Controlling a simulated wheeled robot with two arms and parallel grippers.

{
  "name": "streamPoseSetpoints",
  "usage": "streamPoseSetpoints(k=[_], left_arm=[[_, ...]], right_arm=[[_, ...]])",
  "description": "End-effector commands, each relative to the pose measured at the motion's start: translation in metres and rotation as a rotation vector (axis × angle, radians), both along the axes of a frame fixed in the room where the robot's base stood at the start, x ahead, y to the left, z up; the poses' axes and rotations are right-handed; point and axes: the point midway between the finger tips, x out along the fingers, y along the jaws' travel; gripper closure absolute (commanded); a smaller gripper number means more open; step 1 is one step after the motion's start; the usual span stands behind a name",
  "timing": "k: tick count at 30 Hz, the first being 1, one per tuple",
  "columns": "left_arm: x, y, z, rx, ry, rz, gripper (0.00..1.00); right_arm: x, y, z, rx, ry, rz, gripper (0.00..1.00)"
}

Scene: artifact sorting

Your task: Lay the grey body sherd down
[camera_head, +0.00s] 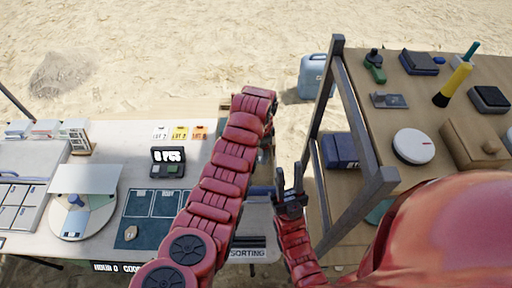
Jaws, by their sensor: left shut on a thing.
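My left arm (225,175) reaches up across the middle of the table and bends at the top. Its gripper is hidden behind the arm, and I cannot see a grey body sherd in it. My right gripper (289,180) points up beyond the table's right end, with its two dark fingers apart and nothing between them. A dark teal mat (165,204) with outlined, labelled fields lies left of my left arm. A small brownish piece (131,232) lies on its lower left part. A round pale turntable (66,226) stands further left, with a small blue-grey thing (76,201) on it.
A pale panel (85,178) overhangs the turntable. A wooden shelf (400,115) with tools stands at the right. A grey case (25,195) is at the far left.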

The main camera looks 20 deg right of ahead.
Motion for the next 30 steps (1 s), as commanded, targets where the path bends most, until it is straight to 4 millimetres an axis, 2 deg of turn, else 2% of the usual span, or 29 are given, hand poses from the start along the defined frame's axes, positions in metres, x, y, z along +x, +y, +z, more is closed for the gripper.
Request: streamPoseSetpoints(k=[7,30], left_arm=[[0.001,0.002,-0.001,0.0,-0.012,0.012,0.87],[0.0,0.003,-0.086,0.003,-0.007,0.012,0.87]], right_arm=[[0.0,0.0,-0.007,0.0,0.0,0.0,0.66],[0.0,0.0,-0.069,0.0,0.0,0.0,0.66]])
